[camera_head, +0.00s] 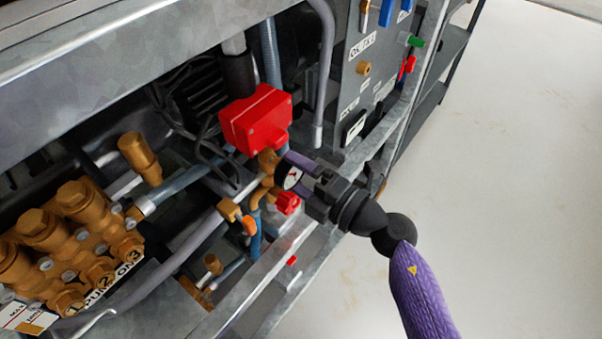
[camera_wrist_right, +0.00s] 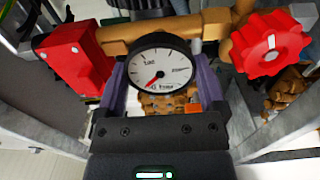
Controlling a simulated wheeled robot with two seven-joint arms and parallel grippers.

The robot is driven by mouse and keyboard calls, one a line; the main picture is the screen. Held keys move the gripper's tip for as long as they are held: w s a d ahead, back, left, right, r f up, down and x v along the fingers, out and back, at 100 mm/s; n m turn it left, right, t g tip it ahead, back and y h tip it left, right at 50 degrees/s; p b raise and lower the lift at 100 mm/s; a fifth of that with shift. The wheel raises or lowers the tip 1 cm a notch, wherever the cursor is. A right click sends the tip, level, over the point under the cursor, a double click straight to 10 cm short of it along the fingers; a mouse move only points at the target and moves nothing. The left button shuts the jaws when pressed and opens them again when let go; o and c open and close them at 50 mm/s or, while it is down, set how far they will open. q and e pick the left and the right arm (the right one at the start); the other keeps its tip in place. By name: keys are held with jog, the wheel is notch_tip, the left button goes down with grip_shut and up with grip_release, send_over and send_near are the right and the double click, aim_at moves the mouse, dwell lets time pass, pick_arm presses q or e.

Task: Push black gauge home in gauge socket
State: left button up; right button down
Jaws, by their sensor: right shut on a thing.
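The black gauge (camera_wrist_right: 160,67) has a white face and a red needle. In the right wrist view it sits between the two purple fingers of my right gripper (camera_wrist_right: 163,82), which is shut on it. Its far side is close against a brass pipe (camera_wrist_right: 145,34); the socket itself is hidden behind the gauge, so I cannot tell how deep it sits. In the head view the gauge (camera_head: 289,177) shows at the tip of my right gripper (camera_head: 296,171), beside the brass fitting (camera_head: 268,162). My left gripper is not in view.
A red box (camera_head: 257,118) stands just above the gauge. A red knob (camera_wrist_right: 270,44) is right of it in the wrist view. A metal frame rail (camera_head: 268,262) runs below my gripper. Brass pump heads (camera_head: 75,235) are at left. Open floor (camera_head: 510,170) lies at right.

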jog(key=shift+a, duration=0.1)
jog(key=shift+c, duration=0.6)
grip_release()
jog(key=shift+o, duration=0.6)
jog(key=shift+s+d, duration=0.15)
jog(key=shift+d, duration=0.15)
pick_arm(q)
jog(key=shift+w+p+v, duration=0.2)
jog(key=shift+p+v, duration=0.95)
jog(key=shift+p, duration=0.05)
pick_arm(e)
jog(key=v, duration=0.9)
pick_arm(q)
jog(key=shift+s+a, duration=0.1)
